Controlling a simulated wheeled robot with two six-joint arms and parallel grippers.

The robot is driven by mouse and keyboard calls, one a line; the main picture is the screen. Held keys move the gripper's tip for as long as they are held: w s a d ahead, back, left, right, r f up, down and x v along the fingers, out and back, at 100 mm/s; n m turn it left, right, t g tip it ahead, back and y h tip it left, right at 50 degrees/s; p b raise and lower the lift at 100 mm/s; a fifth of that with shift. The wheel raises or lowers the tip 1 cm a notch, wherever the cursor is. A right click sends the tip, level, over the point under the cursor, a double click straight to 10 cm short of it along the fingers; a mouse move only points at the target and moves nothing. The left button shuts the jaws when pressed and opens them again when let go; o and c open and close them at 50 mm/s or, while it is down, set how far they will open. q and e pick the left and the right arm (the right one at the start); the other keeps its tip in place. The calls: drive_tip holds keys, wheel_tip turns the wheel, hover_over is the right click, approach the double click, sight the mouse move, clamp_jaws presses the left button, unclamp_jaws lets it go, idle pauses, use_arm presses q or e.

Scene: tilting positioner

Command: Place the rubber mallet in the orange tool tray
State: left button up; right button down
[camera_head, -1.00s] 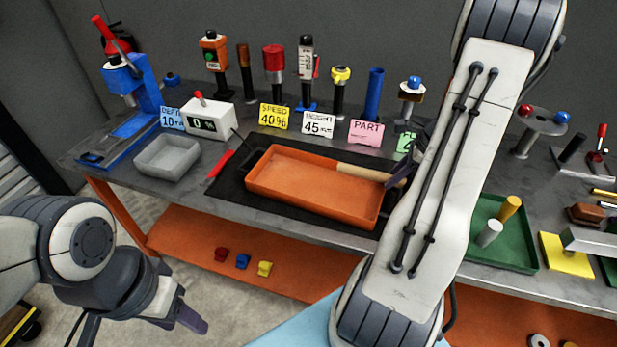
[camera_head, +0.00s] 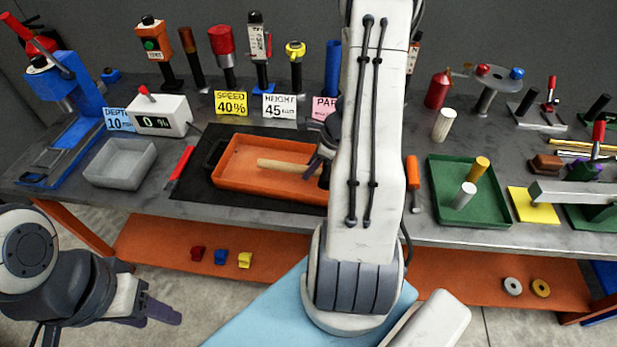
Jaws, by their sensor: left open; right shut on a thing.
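The orange tool tray (camera_head: 232,178) sits on a black mat on the workbench, left of the middle. The mallet's light wooden handle (camera_head: 285,165) shows over the right part of the tray, pointing left. Its head is hidden behind my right gripper and arm. My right gripper (camera_head: 318,163) is shut on the mallet at the tray's right side, largely covered by my arm. I cannot tell whether the mallet touches the tray floor. My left gripper (camera_head: 155,312) is open and empty at the lower left, in front of the bench and away from the tray.
A grey bin (camera_head: 122,165) and a red-handled tool (camera_head: 180,168) lie left of the tray. A green tray (camera_head: 440,190) with two cylinders stands to the right. Sign cards, including a yellow one (camera_head: 231,104), and several upright tools line the back.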

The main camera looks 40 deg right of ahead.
sight(309, 186)
drive_tip(key=shift+a+f+b, duration=0.15)
drive_tip(key=shift+f+b, duration=0.15)
drive_tip(key=shift+f, duration=1.75)
drive_tip(key=shift+f, duration=0.25)
drive_tip(key=c, duration=0.6)
unclamp_jaws()
drive_tip(key=shift+r, duration=0.1)
